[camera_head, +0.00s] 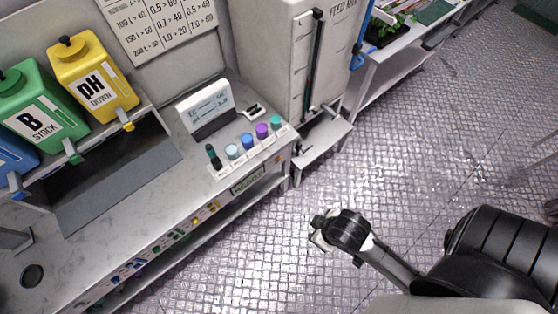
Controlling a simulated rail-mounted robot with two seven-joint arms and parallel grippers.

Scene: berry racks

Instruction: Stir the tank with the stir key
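The tank (285,50), a pale upright box marked FEED MIX, stands at the top centre with a dark vertical gauge on its front. I cannot make out a stir key for certain. A small dark upright piece (213,157) stands at the left end of a row of coloured caps on the bench. My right gripper (319,232) is over the open floor, in front of the bench and apart from it. It holds nothing that I can see, and its finger gap is unclear.
The grey bench (150,195) carries a yellow pH DOWN jug (92,80), a green B STOCK jug (38,112), a blue jug (12,158) and a small display (207,104). A shelf with plants (385,28) stands at the top right. The metal floor is clear.

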